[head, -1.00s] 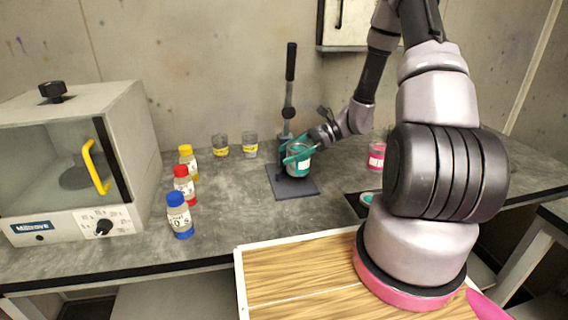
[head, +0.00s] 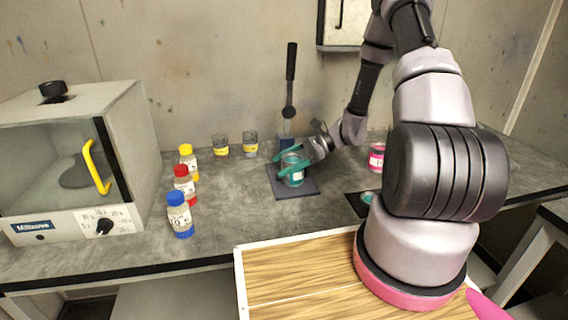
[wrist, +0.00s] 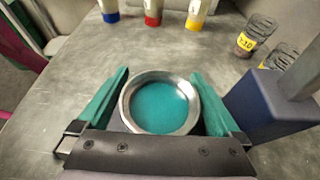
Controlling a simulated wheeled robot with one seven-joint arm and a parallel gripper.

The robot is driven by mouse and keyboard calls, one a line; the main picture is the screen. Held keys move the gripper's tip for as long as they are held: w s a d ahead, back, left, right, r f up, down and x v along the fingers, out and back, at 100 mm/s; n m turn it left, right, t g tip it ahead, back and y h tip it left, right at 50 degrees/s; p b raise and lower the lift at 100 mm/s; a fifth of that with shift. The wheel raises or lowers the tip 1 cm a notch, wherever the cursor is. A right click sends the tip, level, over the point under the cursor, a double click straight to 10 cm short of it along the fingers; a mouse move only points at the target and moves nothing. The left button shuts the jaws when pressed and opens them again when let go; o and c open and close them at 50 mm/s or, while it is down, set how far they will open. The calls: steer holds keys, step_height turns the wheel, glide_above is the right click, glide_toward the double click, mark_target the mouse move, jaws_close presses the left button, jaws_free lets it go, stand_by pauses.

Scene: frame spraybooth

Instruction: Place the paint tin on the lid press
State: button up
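The paint tin (wrist: 160,104) is a round metal-rimmed tin with teal paint at its open top. In the head view the tin (head: 292,176) has a pale label and is upright over the front part of the lid press's base plate (head: 284,193). The press has a dark blue plate, a blue post (wrist: 262,104) and a tall black-gripped lever (head: 290,85). My gripper (wrist: 160,76) has a teal finger on each side of the tin and seems shut on it. The tin's bottom looks at or very near the plate; contact is hard to tell.
Bottles with blue (head: 179,216), red (head: 185,184) and yellow (head: 188,160) caps stand left. Two yellow-labelled jars (head: 221,146) stand behind. A pink-labelled tin (head: 376,158) is right of the press. A glass-fronted cabinet (head: 70,165) fills the left.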

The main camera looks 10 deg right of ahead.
steer(key=shift+r, duration=0.15)
steer(key=v, duration=1.2)
steer(key=s+a+r+n+t+h, duration=0.1)
steer(key=s+r+n+t+h, duration=0.1)
steer(key=s+r, duration=0.4)
steer(key=s+a+r+n+t+h, duration=0.1)
steer(key=s+r+n+h, duration=0.4)
steer(key=r, duration=1)
steer(key=s+a+r+n+t+h, duration=0.1)
steer(key=s+r+n+t+h, duration=0.3)
steer(key=r, duration=0.6)
steer(key=s+n, duration=0.2)
steer(key=s, duration=0.1)
steer(key=shift+s+r+n, duration=0.15)
steer(key=shift+s+n, duration=0.25)
